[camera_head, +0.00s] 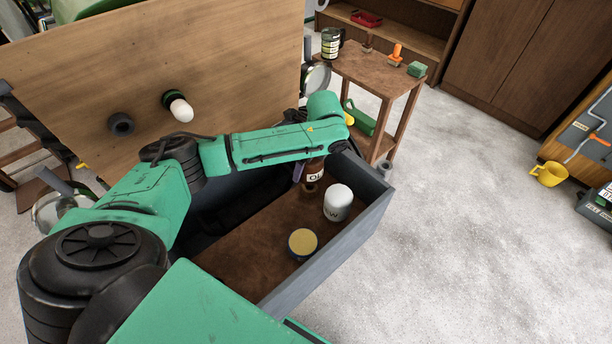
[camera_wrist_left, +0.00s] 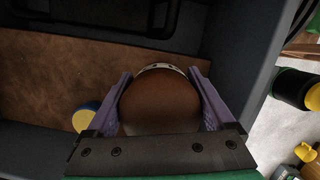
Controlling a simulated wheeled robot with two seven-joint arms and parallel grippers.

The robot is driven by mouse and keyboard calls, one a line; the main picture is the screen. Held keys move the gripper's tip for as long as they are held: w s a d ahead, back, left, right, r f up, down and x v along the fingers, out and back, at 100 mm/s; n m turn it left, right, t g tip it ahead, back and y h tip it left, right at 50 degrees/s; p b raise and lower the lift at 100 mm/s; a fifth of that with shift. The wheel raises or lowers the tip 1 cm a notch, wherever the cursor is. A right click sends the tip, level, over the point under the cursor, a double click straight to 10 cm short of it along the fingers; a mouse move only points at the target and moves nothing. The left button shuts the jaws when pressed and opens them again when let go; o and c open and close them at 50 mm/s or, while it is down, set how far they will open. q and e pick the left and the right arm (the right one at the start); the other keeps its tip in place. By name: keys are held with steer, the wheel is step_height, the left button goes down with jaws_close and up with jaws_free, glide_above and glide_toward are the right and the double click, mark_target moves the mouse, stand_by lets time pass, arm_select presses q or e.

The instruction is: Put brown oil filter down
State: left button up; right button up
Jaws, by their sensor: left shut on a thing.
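The brown oil filter (camera_head: 314,178), with a pale band and dark letters, is inside the grey-walled box with a brown floor (camera_head: 235,255), near its far end. My left gripper (camera_head: 306,170) reaches down over it and is shut on it. In the left wrist view the brown filter (camera_wrist_left: 160,100) fills the space between the two purple fingers (camera_wrist_left: 160,108). My arm hides its upper part in the head view. I cannot tell if its base touches the box floor. My right gripper is not in view.
In the box, a white filter (camera_head: 338,203) stands just right of the brown one, and a yellow-topped blue can (camera_head: 302,244) stands nearer. The grey box wall (camera_head: 335,243) bounds the right side. A wooden side table (camera_head: 372,75) stands behind. Floor at right is mostly clear.

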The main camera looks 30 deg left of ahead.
mark_target(306, 177)
arm_select(q)
steer(key=x, duration=0.2)
steer(key=d+x, duration=0.1)
steer(key=x, duration=0.2)
steer(key=shift+d+f, duration=0.1)
steer(key=shift+f, duration=0.05)
steer(key=o, duration=0.9)
steer(key=shift+s, duration=0.1)
steer(key=v, duration=1.2)
steer(key=shift+s, duration=0.1)
